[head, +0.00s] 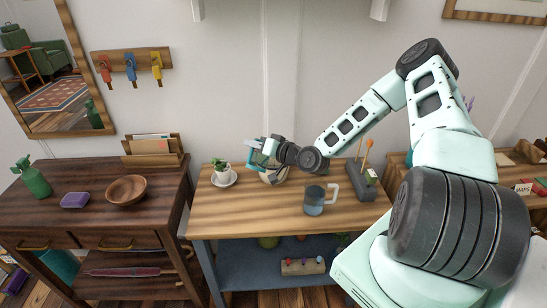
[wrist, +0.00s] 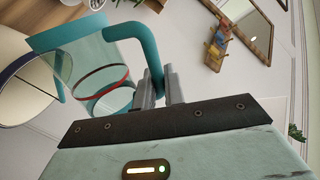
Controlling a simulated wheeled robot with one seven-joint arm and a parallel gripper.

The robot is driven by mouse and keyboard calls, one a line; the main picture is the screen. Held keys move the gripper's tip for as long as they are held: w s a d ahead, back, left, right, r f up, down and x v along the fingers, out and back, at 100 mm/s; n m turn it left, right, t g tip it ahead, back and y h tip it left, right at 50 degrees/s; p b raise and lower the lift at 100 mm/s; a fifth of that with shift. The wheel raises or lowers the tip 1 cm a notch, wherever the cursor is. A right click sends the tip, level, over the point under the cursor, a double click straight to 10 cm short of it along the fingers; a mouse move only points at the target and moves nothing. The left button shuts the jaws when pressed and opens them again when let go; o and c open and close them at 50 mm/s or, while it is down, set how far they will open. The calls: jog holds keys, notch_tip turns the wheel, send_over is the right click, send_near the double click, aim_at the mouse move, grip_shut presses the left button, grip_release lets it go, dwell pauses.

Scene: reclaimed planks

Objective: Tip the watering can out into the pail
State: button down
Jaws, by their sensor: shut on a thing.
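My gripper (head: 268,153) is shut on the teal handle of the watering can (wrist: 88,48), above the middle table. In the wrist view the fingers (wrist: 161,84) close around the handle. The can has a clear, pale body with teal edges and looks tilted; a dark red line crosses it. In the head view only a small teal part of the can (head: 256,157) shows. A cream round vessel, apparently the pail (head: 272,178), stands below, partly hidden by the gripper. Its pale rounded side (wrist: 22,98) shows at the left of the wrist view. I cannot tell whether anything is flowing.
A blue-grey mug (head: 314,203) with a white handle stands at the table's front. A potted plant on a saucer (head: 223,181) is left of the pail. A dark holder with upright tools (head: 362,185) is at right. The table's front left is clear.

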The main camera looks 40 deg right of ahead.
jog(key=shift+w+d+r+m, duration=0.25)
jog(key=shift+w+d+m, duration=0.05)
jog(key=shift+d+m, duration=0.25)
jog(key=shift+w+d+r+m, duration=0.2)
jog(key=shift+w+d+m, duration=0.05)
jog(key=shift+d+m, duration=0.25)
dwell(1.3)
jog(key=a+f+n, duration=0.1)
jog(key=s+a+n+b, duration=0.1)
jog(key=a, duration=0.1)
jog(key=shift+s+f+n, duration=0.2)
jog(key=shift+f+n, duration=0.05)
jog(key=shift+f, duration=0.15)
jog(key=shift+s+a+n, duration=0.15)
jog(key=shift+a+n, duration=0.2)
jog(key=shift+n, duration=0.05)
jog(key=shift+d+r, duration=0.1)
jog(key=shift+d, duration=0.05)
jog(key=shift+s, duration=0.1)
jog(key=s+a+f+n+t+b, duration=0.1)
jog(key=s+a+f+n+b, duration=0.2)
jog(key=a+f+n+b, duration=0.3)
jog(key=shift+s+a+f+n+t+b, duration=0.35)
jog(key=shift+a+f+b, duration=0.5)
jog(key=shift+f+b, duration=2.4)
jog(key=shift+w+r+h+b, duration=0.15)
jog(key=shift+r+h+b, duration=0.15)
jog(key=shift+r+b, duration=0.35)
